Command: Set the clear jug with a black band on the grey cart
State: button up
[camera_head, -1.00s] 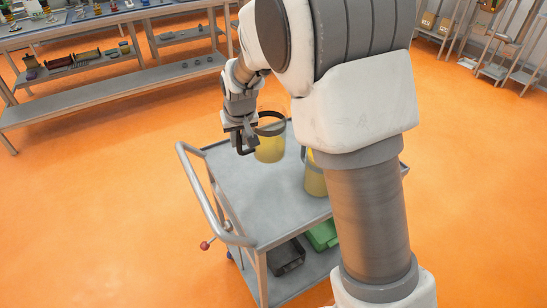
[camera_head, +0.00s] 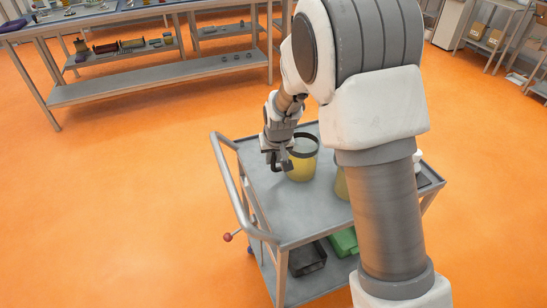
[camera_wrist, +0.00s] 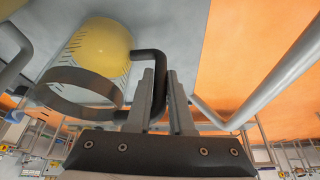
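The clear jug with a black band (camera_head: 302,164) holds yellow liquid and is upright at the left half of the grey cart's top (camera_head: 300,211). It shows upside down in the wrist view (camera_wrist: 98,48). My gripper (camera_head: 282,166) is at the jug's left side. In the wrist view its fingers (camera_wrist: 161,85) are closed around the dark handle (camera_wrist: 157,62). The jug's base is on or very close to the cart top; I cannot tell if it touches.
A second yellow-filled container (camera_head: 341,186) stands on the cart, mostly hidden by my arm. The cart's push handle (camera_head: 228,180) rises at the left. A black bin (camera_head: 307,259) and green bin (camera_head: 344,242) sit on the lower shelf. The cart top's front left is clear.

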jog(key=o, duration=0.4)
jog(key=shift+o, duration=0.2)
jog(key=shift+s+r, duration=0.1)
jog(key=shift+r, duration=0.4)
jog(key=s+d+r+p, duration=0.1)
jog(key=s+d+r, duration=0.2)
jog(key=s+r, duration=0.3)
jog(key=s+d+r+m, duration=0.1)
jog(key=s+d+r, duration=0.25)
jog(key=r, duration=0.35)
jog(key=s+d+r+p, duration=0.1)
jog(key=s+d+r, duration=0.2)
jog(key=s+r, duration=0.35)
jog(key=s+d+r, duration=0.1)
jog(key=s+d, duration=0.2)
jog(key=s, duration=0.4)
jog(key=s+d+r+m+t+h, duration=0.1)
jog(key=s+d+r, duration=0.1)
jog(key=s, duration=0.5)
jog(key=shift+d, duration=0.45)
